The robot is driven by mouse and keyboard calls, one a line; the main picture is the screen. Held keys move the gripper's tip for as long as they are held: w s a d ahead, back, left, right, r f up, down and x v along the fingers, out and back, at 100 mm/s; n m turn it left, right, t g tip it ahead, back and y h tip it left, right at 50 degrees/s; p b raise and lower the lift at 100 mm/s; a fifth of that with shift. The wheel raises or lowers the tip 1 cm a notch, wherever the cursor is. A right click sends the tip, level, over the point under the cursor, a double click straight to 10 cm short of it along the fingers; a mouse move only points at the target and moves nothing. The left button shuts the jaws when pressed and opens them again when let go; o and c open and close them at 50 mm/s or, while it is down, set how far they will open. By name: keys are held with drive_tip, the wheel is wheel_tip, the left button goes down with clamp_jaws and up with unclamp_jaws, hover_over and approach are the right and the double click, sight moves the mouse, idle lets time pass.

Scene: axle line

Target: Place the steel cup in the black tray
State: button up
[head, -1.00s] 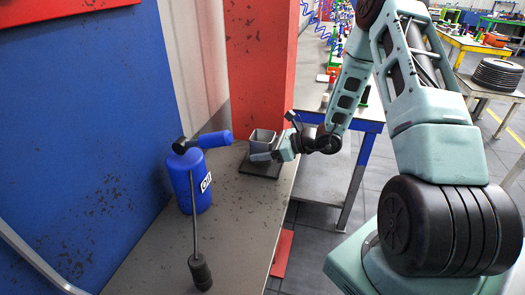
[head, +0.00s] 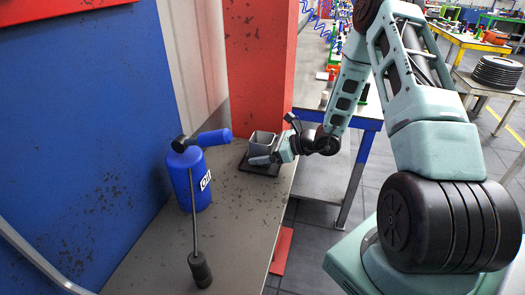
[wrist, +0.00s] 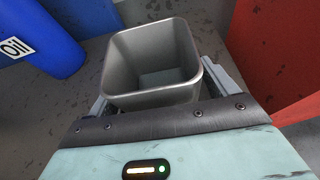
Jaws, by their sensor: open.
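The steel cup (head: 262,143) is a square grey metal cup standing upright at the far end of the bench. In the wrist view the cup (wrist: 152,65) is empty and tilts little. My gripper (head: 264,159) is open, with its fingers low on either side of the cup. Whether the fingers touch the cup walls cannot be told.
A blue oil can (head: 188,180) labelled "Oil" stands on the bench (head: 240,222) left of the cup, with a dark-handled tool (head: 196,230) in front of it.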

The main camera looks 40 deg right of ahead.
drive_tip(key=b+v, duration=0.2)
drive_tip(key=v, duration=0.8)
drive_tip(key=shift+s+d+b, duration=0.2)
drive_tip(key=shift+d+b, duration=0.1)
drive_tip(key=shift+b, duration=0.05)
drive_tip(key=shift+s+d+r, duration=0.3)
drive_tip(key=shift+s+r, duration=0.1)
drive_tip(key=shift+s, duration=0.15)
